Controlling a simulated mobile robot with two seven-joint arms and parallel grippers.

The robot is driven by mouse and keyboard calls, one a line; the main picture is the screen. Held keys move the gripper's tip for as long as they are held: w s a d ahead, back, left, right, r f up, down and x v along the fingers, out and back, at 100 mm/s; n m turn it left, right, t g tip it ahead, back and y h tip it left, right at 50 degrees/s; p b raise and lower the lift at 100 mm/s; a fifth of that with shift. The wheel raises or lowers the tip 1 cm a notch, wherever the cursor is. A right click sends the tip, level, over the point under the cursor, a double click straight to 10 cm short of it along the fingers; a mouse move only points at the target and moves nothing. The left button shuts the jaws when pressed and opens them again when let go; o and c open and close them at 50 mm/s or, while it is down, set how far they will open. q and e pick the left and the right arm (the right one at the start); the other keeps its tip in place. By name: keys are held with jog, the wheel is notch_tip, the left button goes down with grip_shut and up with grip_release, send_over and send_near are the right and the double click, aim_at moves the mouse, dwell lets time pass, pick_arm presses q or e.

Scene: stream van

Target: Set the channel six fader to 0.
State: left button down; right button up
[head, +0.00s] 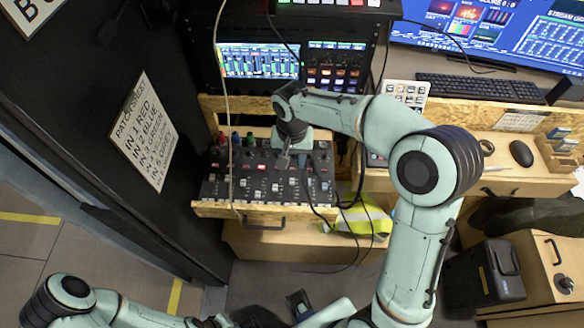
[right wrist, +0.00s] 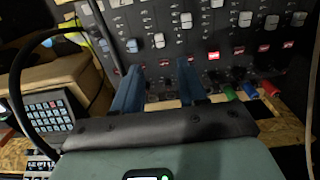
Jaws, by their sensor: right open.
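The mixer (head: 262,196) sits on a pulled-out wooden drawer below the rack, with a row of pale fader caps and lit red buttons. My right gripper (head: 284,160) is above its right half, pointing down. In the right wrist view the mixer appears turned round, and the two blue fingers (right wrist: 160,86) are apart with nothing between them. A white fader cap (right wrist: 159,40) lies beyond the gap, with another cap (right wrist: 132,45) to its left. Channel numbers are unreadable, so I cannot confirm which is six. My left arm is at the bottom; its gripper is unclear.
Red, green and blue plugs (right wrist: 250,91) stand along the mixer's rear edge. Black cables hang over its right side. The rack screen (head: 258,62) is behind; a desk with keyboard (head: 480,88) and mouse (head: 521,153) is at right. A dark panel (head: 100,100) stands at left.

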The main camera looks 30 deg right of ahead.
notch_tip(320, 180, up, 4)
jog(key=shift+f, duration=0.15)
dwell(0.6)
